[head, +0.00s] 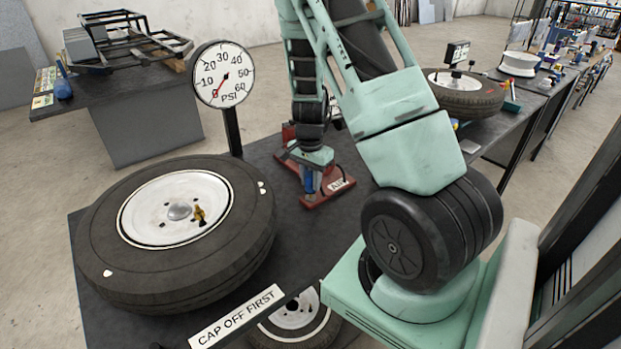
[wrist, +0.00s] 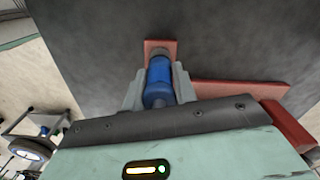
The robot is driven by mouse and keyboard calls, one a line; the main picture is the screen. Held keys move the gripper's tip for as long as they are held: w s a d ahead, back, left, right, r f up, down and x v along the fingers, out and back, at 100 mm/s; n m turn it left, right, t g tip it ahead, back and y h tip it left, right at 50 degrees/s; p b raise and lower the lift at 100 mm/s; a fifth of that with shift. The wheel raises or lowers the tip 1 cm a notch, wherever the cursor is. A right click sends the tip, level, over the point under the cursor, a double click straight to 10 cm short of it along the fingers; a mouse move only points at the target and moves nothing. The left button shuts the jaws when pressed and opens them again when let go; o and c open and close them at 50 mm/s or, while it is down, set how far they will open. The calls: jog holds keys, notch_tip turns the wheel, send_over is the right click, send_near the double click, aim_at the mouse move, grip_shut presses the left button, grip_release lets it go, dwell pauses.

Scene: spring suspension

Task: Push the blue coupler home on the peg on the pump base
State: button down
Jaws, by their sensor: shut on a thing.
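The blue coupler (wrist: 159,82) is between the two fingers of my gripper (wrist: 158,88) in the wrist view, and the fingers are shut on it. Its far end meets a grey metal piece at a small red part of the pump base (wrist: 240,90). In the head view the coupler (head: 309,181) shows as a small blue upright piece below my gripper (head: 310,170), over the red pump base (head: 330,190) marked AIR. The peg is mostly hidden, and I cannot tell how far the coupler sits on it.
A big tyre with a white rim (head: 180,215) lies left of the pump base. A pressure gauge (head: 222,75) stands behind it, needle near 0. A sign reading CAP OFF FIRST (head: 236,318) is in front. Dark table top is free between tyre and base.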

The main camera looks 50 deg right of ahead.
jog(key=shift+f+b, duration=1)
jog(key=shift+f, duration=0.2)
jog(key=c, duration=1)
grip_release()
jog(key=shift+c, duration=0.2)
jog(key=shift+r, duration=0.1)
notch_tip(320, 180, up, 7)
jog(key=p, duration=0.6)
